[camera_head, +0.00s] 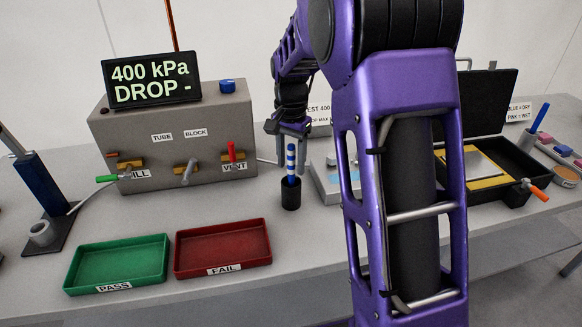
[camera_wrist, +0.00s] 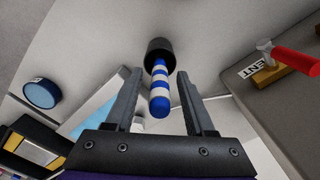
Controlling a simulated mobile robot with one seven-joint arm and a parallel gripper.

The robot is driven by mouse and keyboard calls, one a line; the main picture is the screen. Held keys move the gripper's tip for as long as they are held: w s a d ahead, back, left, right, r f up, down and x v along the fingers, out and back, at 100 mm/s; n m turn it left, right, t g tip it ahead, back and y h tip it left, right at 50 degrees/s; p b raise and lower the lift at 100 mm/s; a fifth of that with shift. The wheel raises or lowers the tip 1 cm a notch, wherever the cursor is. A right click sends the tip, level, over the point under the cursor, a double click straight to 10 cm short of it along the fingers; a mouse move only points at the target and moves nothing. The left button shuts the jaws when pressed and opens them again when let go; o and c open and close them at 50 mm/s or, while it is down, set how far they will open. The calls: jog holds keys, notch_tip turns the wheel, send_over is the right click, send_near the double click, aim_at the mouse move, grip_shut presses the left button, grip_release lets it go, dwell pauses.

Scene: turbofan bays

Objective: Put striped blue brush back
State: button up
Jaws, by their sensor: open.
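The blue brush with white stripes (camera_head: 291,160) stands upright in a small black cup (camera_head: 291,194) on the grey bench. It also shows in the wrist view (camera_wrist: 159,92), its lower end inside the dark cup (camera_wrist: 159,51). My gripper (camera_head: 291,133) is just above and around the top of the brush in the head view. In the wrist view my gripper (camera_wrist: 157,75) has its two fingers apart, one on each side of the brush, with gaps between, and it is open. The brush's lower end is hidden in the cup.
A grey test box (camera_head: 120,135) with valve handles stands behind left of the cup. Green (camera_head: 118,262) and red (camera_head: 223,249) trays lie in front left. A pale device (camera_head: 325,180) sits close right of the cup, and an open black case (camera_head: 510,165) stands farther right.

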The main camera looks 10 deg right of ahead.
notch_tip(320, 180, up, 10)
jog(key=shift+f+p, duration=0.15)
jog(key=shift+p, duration=0.25)
